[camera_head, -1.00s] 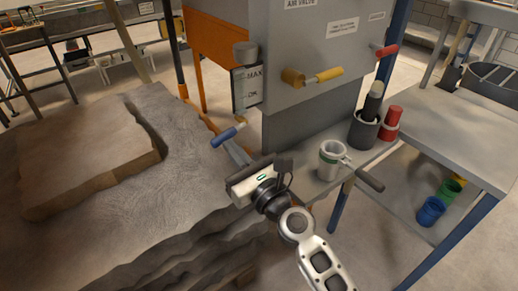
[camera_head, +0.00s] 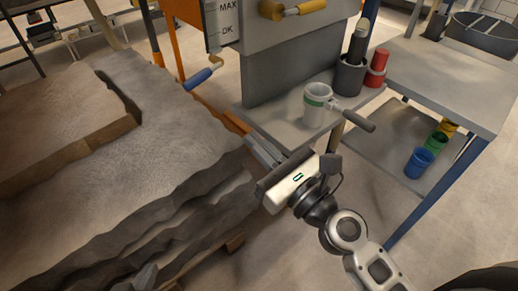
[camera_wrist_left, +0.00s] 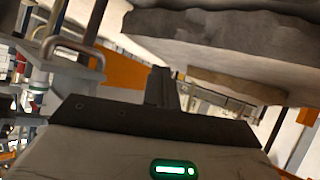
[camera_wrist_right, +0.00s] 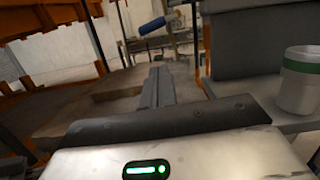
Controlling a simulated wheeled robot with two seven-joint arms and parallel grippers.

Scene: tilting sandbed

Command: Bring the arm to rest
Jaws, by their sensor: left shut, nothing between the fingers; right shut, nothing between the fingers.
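My right gripper (camera_head: 258,147) is in the middle of the head view, its arm coming in from the lower right. Its narrow dark fingers are together and empty, pointing up-left between the sandbed (camera_head: 175,118) and the bench (camera_head: 262,118). It also shows shut in the right wrist view (camera_wrist_right: 158,78). My left gripper (camera_wrist_left: 161,78) shows in the left wrist view, fingers together with nothing between them. I cannot make it out in the head view. Layered, rough-edged slabs show above it in its wrist view.
A white mug with a green band (camera_head: 317,104) stands on the bench, a grey handle beside it. A black holder (camera_head: 349,78) and red cup (camera_head: 376,68) stand behind. A blue-handled crank (camera_head: 199,78) juts out over the sandbed's side. Coloured cups sit on a lower shelf at right.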

